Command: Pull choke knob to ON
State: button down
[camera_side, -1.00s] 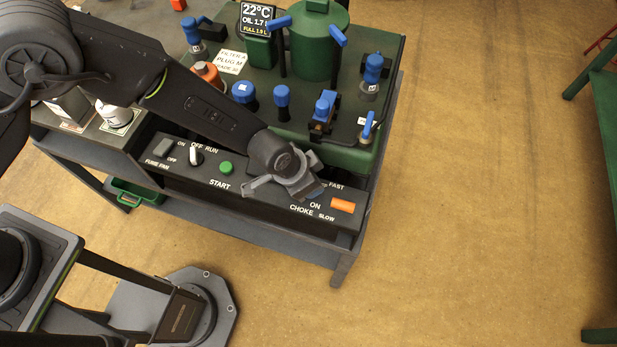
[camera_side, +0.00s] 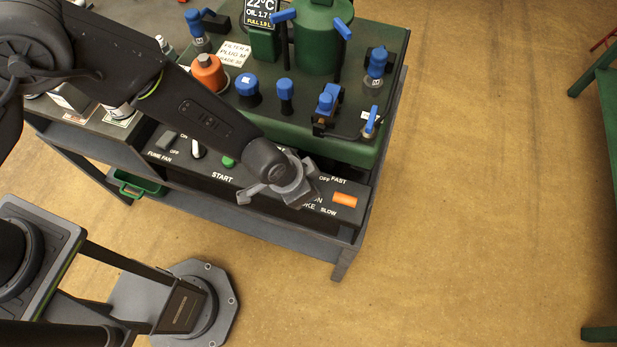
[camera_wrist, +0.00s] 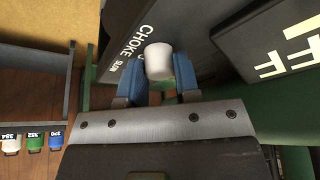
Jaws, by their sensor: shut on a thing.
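The choke knob (camera_wrist: 158,62) shows in the wrist view as a pale, rounded piece between my two blue-padded fingers. My gripper (camera_wrist: 159,78) is shut on it, beside the white CHOKE lettering (camera_wrist: 146,48) on the dark panel. In the side view my gripper (camera_side: 296,193) is low at the control panel (camera_side: 200,172) and covers the knob and part of the CHOKE and ON lettering. The knob's exact setting cannot be told.
An orange switch (camera_side: 344,200) marked FAST and SLOW sits right of my gripper. A green button (camera_side: 229,161) is to its left. A green tank (camera_side: 318,48) and several blue-topped fittings stand behind the panel. The floor to the right is open.

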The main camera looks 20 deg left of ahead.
jog(key=shift+s, duration=0.25)
jog(key=c, duration=1.1)
grip_release()
jog(key=shift+r, duration=0.25)
jog(key=v, duration=1.3)
jog(key=shift+s+a+r, duration=0.15)
